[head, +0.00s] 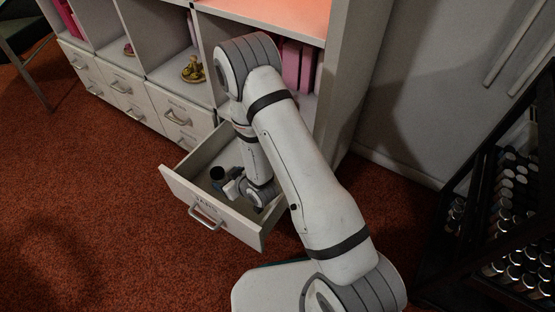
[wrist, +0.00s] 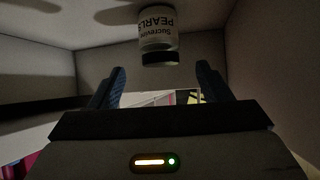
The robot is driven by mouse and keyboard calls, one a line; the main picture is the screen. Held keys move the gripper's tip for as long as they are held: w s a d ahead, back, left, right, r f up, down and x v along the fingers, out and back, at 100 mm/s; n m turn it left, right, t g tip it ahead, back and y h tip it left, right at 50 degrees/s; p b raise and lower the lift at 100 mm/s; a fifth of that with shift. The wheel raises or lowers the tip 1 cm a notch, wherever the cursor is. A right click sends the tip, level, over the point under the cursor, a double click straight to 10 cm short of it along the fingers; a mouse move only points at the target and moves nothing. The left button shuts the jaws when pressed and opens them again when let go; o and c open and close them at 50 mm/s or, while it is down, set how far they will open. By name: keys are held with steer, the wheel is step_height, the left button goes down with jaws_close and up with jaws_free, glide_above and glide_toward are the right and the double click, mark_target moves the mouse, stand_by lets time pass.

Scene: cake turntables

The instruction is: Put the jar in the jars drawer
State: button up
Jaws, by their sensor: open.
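The jar (wrist: 158,30) is white-labelled with a dark lid and shows upside down in the wrist view, its label reading "PEARLS". It appears to stand on the floor of the open drawer; its dark lid (head: 217,173) shows in the head view. The drawer (head: 190,196) is pulled out, with a handle and a label that seems to read "JARS". My gripper (wrist: 160,72) is open, its two blue fingers apart and empty. The jar is beyond the fingertips, lid towards the gap. In the head view my gripper (head: 231,187) is low inside the drawer, beside the jar and partly hidden.
The white shelf unit (head: 338,80) stands behind, with closed drawers (head: 125,90) to the left and pink items (head: 296,65) on a shelf. A dark rack (head: 500,210) of bottles stands at right. Red carpet (head: 90,210) is clear at left.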

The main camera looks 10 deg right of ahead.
steer(key=d+r+m+g+h, duration=0.35)
steer(key=d+r+h, duration=0.25)
steer(key=d+r, duration=1)
steer(key=s+d+r+m+g, duration=0.2)
steer(key=s+d+r, duration=0.1)
steer(key=s+r, duration=0.4)
steer(key=s+d+r+m+g, duration=0.2)
steer(key=s+r, duration=0.6)
steer(key=s, duration=0.4)
steer(key=shift+s+d+r+h, duration=0.15)
steer(key=shift+s+d+h, duration=0.25)
steer(key=shift+d, duration=0.1)
